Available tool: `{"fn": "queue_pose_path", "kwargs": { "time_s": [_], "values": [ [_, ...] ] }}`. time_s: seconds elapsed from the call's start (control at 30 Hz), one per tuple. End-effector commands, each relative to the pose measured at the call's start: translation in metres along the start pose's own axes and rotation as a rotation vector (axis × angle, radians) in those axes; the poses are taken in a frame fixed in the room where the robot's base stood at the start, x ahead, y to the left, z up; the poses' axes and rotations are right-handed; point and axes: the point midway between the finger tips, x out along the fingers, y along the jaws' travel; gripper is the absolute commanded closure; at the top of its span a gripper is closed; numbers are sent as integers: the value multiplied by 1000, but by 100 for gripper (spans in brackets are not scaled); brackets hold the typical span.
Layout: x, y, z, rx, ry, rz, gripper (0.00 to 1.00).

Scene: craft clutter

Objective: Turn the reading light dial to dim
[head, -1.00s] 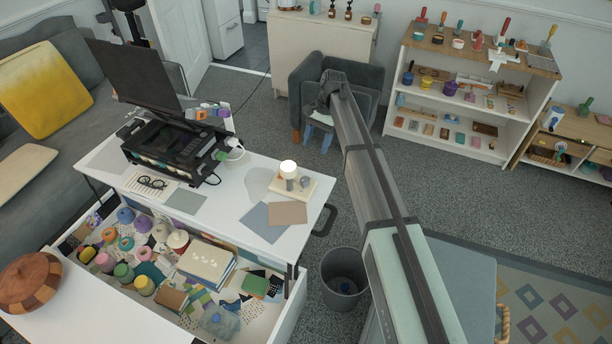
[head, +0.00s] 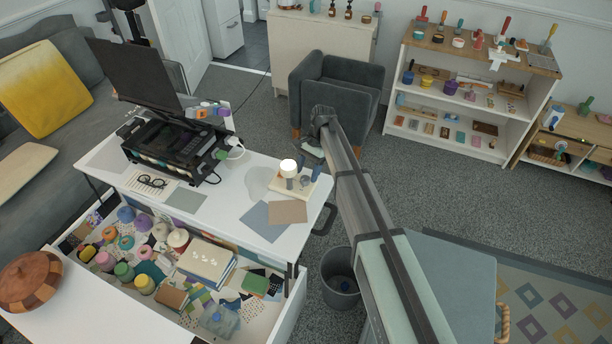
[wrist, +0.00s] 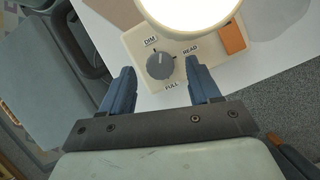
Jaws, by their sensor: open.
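The reading light has a cream base (head: 281,188) and a glowing round lamp (head: 288,168), and stands at the right end of the white desk. In the wrist view its grey dial (wrist: 160,66) sits on the base among the labels DIM, READ and FULL. A pale mark shows near the dial's upper edge; I cannot tell its exact setting. My gripper (wrist: 160,70) is open, with one blue finger on each side of the dial and gaps between. I cannot tell how high the fingertips are above the base. In the head view the fingers partly cover the base's right side.
An orange patch (wrist: 232,38) is on the base right of the dial. Brown and grey-blue sheets (head: 288,212) lie in front of the light. A black device (head: 175,145) stands farther left on the desk (head: 240,220). An open drawer of craft supplies (head: 270,318) is below.

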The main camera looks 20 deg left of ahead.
Motion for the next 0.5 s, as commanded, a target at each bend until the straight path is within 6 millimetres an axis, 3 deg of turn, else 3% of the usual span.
{"fn": "queue_pose_path", "kwargs": {
  "time_s": [0.2, 0.5],
  "values": [
    [18, 0, 0, 0, 0, 0, 38],
    [22, 0, 0, 0, 0, 0, 38]
  ]
}}
